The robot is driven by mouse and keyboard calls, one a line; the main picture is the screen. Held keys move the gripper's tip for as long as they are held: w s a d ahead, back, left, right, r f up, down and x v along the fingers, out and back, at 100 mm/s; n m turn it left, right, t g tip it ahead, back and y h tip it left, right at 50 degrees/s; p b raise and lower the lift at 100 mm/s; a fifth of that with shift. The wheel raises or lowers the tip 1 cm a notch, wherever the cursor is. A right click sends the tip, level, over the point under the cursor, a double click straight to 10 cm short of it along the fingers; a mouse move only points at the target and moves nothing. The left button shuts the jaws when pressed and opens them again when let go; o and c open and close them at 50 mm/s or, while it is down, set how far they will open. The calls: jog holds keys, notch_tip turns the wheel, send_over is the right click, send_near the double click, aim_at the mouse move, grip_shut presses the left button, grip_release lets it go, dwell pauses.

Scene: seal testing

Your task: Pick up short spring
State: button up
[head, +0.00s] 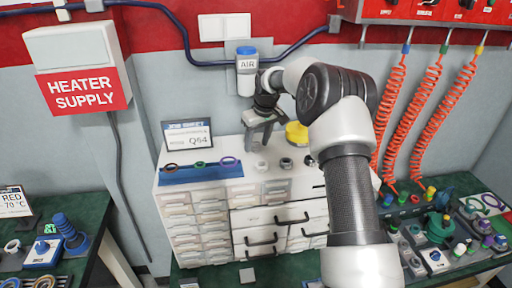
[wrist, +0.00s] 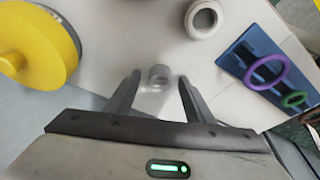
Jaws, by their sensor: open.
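My gripper (head: 258,147) points down over the back of the white cabinet top. In the wrist view its two dark fingers (wrist: 159,79) are spread apart. A small translucent grey cylinder (wrist: 158,73) stands between the fingertips with a gap on both sides; it looks like the short spring, but its coils cannot be made out. Whether the fingertips are level with it or above it is unclear. In the head view I cannot pick it out behind my gripper.
A white ring (wrist: 203,18) stands close by. A yellow round object (wrist: 33,42) is on the other side. A blue holder (head: 203,175) carries coloured rings at the left. A grey ring part (head: 286,163) and a sign (head: 187,134) are also on the cabinet (head: 195,205).

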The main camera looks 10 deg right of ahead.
jog(key=c, duration=1.2)
jog(key=shift+o, duration=0.2)
jog(key=shift+r, duration=0.1)
